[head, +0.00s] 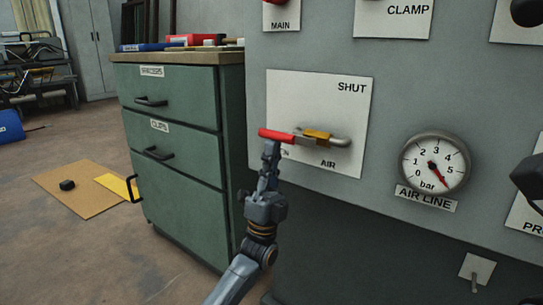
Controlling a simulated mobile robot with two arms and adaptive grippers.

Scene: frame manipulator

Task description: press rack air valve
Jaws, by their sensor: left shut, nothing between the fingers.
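The air valve is on the grey panel's white plate (345,95) marked SHUT and AIR. Its red-ended lever (277,135) lies nearly level and points left, and its brass body (317,135) joins a bent metal pipe (340,142). My left gripper (271,146) is shut and empty, right at the underside of the red handle end; I cannot tell whether it touches. It hides part of the lettering at the plate's lower left. The AIR LINE gauge (435,163) is to the right, its needle near 5 bar or a little past it. My right gripper is not in view.
A green drawer cabinet (175,160) stands left of the panel (400,90), close to my left arm. MAIN and CLAMP plates (393,20) are above. A cardboard sheet (85,190) with a small black object lies on the floor, which is otherwise open at lower left.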

